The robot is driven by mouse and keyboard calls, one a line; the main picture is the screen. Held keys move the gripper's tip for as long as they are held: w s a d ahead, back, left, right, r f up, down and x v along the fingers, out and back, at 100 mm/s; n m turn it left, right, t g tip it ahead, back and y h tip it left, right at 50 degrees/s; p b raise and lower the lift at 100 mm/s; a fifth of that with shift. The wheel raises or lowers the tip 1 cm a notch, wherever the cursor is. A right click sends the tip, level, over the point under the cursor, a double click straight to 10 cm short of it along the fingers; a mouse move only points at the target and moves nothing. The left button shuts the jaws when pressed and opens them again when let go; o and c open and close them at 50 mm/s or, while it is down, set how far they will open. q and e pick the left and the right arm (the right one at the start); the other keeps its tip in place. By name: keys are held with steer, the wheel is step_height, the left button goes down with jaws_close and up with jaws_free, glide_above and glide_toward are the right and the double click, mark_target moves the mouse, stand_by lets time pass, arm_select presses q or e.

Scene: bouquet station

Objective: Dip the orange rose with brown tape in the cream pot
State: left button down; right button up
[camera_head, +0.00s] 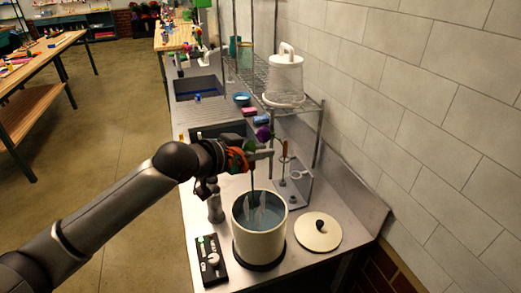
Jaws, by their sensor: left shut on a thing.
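The cream pot (259,245) stands uncovered on the metal counter, with grey-blue liquid inside. My left gripper (260,155) is above the pot, shut on a thin dark stem that hangs down to the pot's mouth. An orange rounded shape (236,160) sits at the gripper, and I take it for the orange rose, though the arm partly hides it. I cannot make out brown tape on the stem. Whether the stem's lower end touches the liquid is unclear. My right gripper is not in view.
A cream lid (318,231) with a dark knob lies right of the pot. A black control box (211,261) is at its left. A purple bloom (263,133) shows behind the gripper, near a clear stand (299,187). A wire rack (312,104) and tiled wall bound the right.

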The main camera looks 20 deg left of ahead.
arm_select(q)
step_height(320, 180, down, 9)
steer(key=b, duration=0.4)
stand_by(0.4)
stand_by(4.7)
step_height(320, 180, up, 12)
steer(key=p, duration=1.2)
steer(key=shift+f, duration=0.25)
